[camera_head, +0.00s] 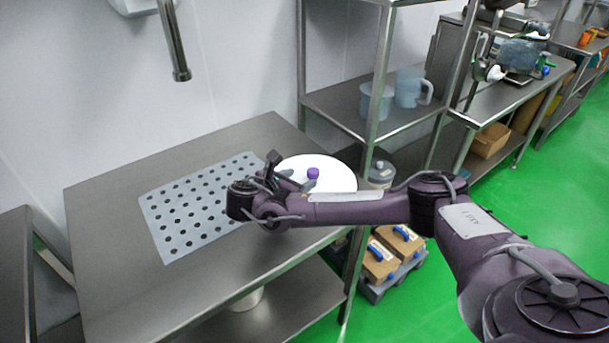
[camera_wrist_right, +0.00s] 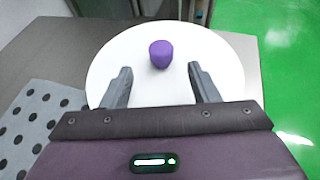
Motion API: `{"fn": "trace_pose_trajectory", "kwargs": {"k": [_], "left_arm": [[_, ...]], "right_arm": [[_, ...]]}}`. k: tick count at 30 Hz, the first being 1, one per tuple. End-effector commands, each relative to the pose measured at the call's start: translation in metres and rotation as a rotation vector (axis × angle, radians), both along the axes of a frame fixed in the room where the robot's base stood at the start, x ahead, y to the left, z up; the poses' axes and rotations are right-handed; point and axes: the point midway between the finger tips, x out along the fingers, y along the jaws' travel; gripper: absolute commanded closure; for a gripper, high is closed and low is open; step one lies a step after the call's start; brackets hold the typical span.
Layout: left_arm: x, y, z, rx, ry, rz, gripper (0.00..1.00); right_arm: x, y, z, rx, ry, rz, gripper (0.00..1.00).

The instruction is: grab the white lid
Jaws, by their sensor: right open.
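The white lid (camera_head: 338,178) is a round disc with a purple knob (camera_head: 313,173) in its middle, at the right end of the steel table. My right gripper (camera_head: 279,165) is at the lid's left side in the head view. In the right wrist view the lid (camera_wrist_right: 120,60) lies ahead of the open fingers (camera_wrist_right: 160,84), and its knob (camera_wrist_right: 161,54) stands beyond the fingertips, roughly centred between them. Nothing is between the fingers. My right forearm hides the lid's near edge in the head view. My left gripper is not in view.
A grey sheet with holes (camera_head: 183,238) lies on the steel table (camera_head: 110,215), left of the gripper. A tap (camera_head: 172,45) hangs above the back. A steel shelf (camera_head: 340,108) with clear jugs (camera_head: 408,88) stands behind the lid. Boxes (camera_head: 380,262) sit below on the right.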

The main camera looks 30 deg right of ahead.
Motion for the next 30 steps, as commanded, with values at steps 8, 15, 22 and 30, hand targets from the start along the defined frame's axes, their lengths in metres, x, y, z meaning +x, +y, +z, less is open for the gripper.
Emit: {"fn": "trace_pose_trajectory", "kwargs": {"k": [8,15,22,30], "left_arm": [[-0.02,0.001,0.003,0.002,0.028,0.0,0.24],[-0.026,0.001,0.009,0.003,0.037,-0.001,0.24],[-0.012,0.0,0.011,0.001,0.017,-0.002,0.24],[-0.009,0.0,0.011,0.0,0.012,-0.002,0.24]], "right_arm": [[0.009,-0.022,-0.011,0.001,0.001,-0.002,0.45],[0.021,-0.051,-0.026,0.001,0.001,-0.003,0.45],[0.027,-0.064,-0.033,0.002,0.0,0.001,0.45],[0.027,-0.064,-0.033,0.002,0.0,0.001,0.59]]}}
